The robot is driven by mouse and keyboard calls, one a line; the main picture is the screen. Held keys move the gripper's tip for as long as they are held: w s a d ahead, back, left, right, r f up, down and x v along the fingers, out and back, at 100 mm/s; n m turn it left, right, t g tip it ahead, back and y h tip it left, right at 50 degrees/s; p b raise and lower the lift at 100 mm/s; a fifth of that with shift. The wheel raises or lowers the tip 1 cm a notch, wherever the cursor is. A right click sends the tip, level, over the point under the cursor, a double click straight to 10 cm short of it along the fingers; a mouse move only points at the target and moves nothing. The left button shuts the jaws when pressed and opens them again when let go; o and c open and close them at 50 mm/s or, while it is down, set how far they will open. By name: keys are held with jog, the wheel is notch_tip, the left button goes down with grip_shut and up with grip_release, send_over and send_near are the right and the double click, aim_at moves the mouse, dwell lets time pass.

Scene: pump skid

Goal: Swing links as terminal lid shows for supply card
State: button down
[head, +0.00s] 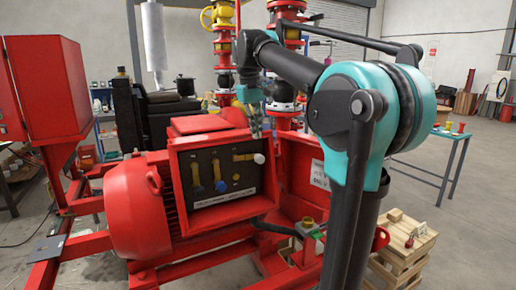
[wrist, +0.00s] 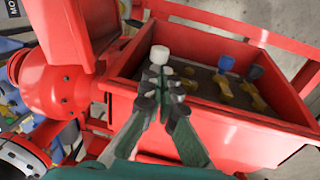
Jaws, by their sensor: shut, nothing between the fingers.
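The open red terminal box (head: 175,195) sits on the motor side, with a dark board (head: 225,190) inside. Two brass links on it hang upright: a left link (head: 195,174) and a middle link (head: 216,169) with a blue knob (head: 221,186). The right link (head: 243,157) lies level, with a white knob (head: 259,158) at its right end. The wrist view shows the white knob (wrist: 160,54) just beyond my gripper (wrist: 167,84), the blue knob (wrist: 227,62) and a dark knob (wrist: 255,72). My gripper is shut and empty; contact is unclear. The open lid (head: 297,165) carries a partly hidden white label (head: 318,173).
The red motor (head: 135,205) is left of the box. Red pipes and a yellow valve (head: 221,14) rise behind. A wooden pallet stack (head: 405,245) and a blue table (head: 445,140) stand right. My arm hides part of the lid area.

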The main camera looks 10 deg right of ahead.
send_over(261, 163)
jog(key=f, duration=0.6)
jog(key=shift+w+a, duration=0.35)
jog(key=shift+a, duration=0.05)
jog(key=shift+d+f+y, duration=0.25)
jog(key=shift+f+y, duration=0.15)
jog(key=shift+y, duration=0.2)
jog(key=shift+w+d+f+g+y, duration=0.15)
jog(key=shift+d+f+g+y, duration=0.15)
jog(key=shift+f+g+y, duration=0.45)
jog(key=shift+d+f+t, duration=0.1)
jog(key=shift+f+t, duration=0.25)
jog(key=shift+f, duration=1.95)
jog(key=shift+a+f, duration=0.1)
jog(key=shift+a, duration=0.1)
